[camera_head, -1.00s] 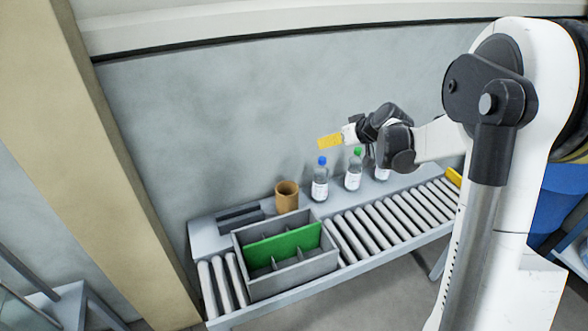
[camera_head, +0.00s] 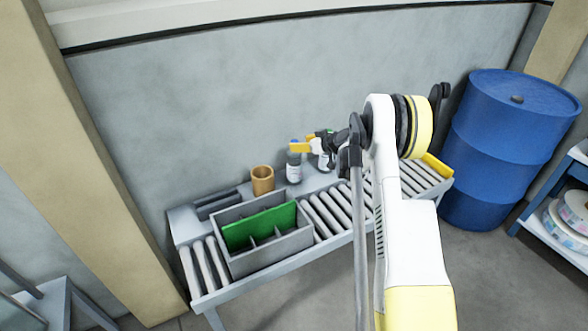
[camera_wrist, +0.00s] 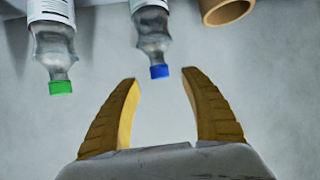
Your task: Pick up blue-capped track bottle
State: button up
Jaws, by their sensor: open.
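The blue-capped bottle (camera_head: 294,172) stands upright on the conveyor's back ledge, just right of the brown cup. In the head view its cap is hidden behind the yellow fingers of my gripper (camera_head: 300,146). In the wrist view the bottle (camera_wrist: 152,32) hangs cap-down in the picture, its blue cap close to the gap between my fingertips (camera_wrist: 159,76). The gripper is open and empty, and neither finger appears to touch the bottle. A green-capped bottle (camera_wrist: 53,42) stands beside it, to its left in the wrist view.
The brown cup (camera_head: 263,180) stands beside the blue-capped bottle. A grey divided crate with a green panel (camera_head: 230,263) sits on the roller conveyor (camera_head: 205,272). The wall (camera_head: 180,110) is close behind the ledge. A blue barrel (camera_head: 505,140) stands at right.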

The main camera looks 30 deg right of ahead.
aim_at(294, 141)
jog(key=b+x, duration=0.2)
jog(key=x, duration=0.3)
jog(key=shift+b, duration=0.3)
jog(key=shift+r, duration=0.1)
jog(key=shift+c, duration=0.2)
grip_shut()
